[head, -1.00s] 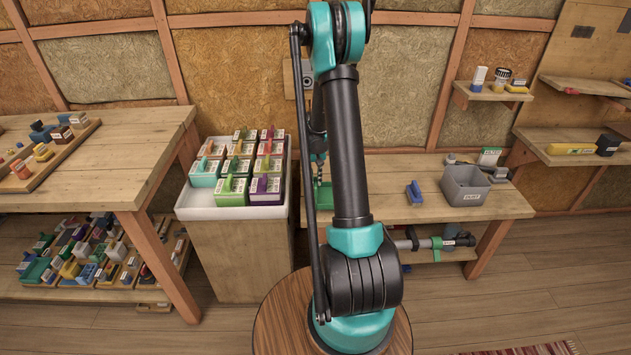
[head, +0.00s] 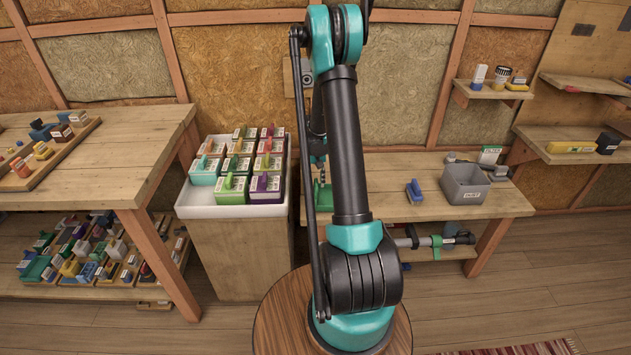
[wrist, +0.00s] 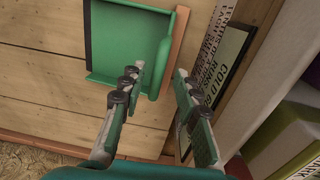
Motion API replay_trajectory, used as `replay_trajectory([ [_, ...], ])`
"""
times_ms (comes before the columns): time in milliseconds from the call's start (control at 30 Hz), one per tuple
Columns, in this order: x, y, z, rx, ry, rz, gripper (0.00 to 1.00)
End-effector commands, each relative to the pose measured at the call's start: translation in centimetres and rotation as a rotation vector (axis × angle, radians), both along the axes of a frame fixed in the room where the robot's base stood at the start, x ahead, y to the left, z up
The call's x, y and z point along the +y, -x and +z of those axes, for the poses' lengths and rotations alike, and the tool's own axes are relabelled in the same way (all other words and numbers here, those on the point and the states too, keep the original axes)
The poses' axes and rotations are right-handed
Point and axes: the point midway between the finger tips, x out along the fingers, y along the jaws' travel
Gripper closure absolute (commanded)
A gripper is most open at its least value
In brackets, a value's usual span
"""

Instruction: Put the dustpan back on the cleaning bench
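The green dustpan (wrist: 128,45) lies on bare planks near a reddish wooden edge in the wrist view. A green piece, apparently the same dustpan (head: 323,197), shows at the left end of the low bench (head: 385,175) in the head view, partly behind my arm. My gripper (wrist: 155,75) has its two fingers apart with nothing between them. The left finger overlaps the dustpan's near corner in the picture; I cannot tell whether it touches. The right finger is beyond the wooden edge. In the head view the gripper is mostly hidden by my arm.
A white tray of labelled coloured boxes (head: 238,212) stands close left of the bench. A blue brush-like item (head: 414,192) and a grey bin (head: 465,184) are on the bench. A lettered sign (wrist: 222,62) is near the right finger. The bench's middle is mostly clear.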

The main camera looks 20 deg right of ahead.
Motion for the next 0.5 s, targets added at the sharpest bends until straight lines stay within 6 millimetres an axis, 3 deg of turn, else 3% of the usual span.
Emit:
replay_trajectory([
  [267, 0.0, 0.0, 0.5, 0.0, 0.0, 0.0, 0.69],
  [500, 0.1, 0.0, 3.9, 0.0, 0.0, 0.0, 0.69],
])
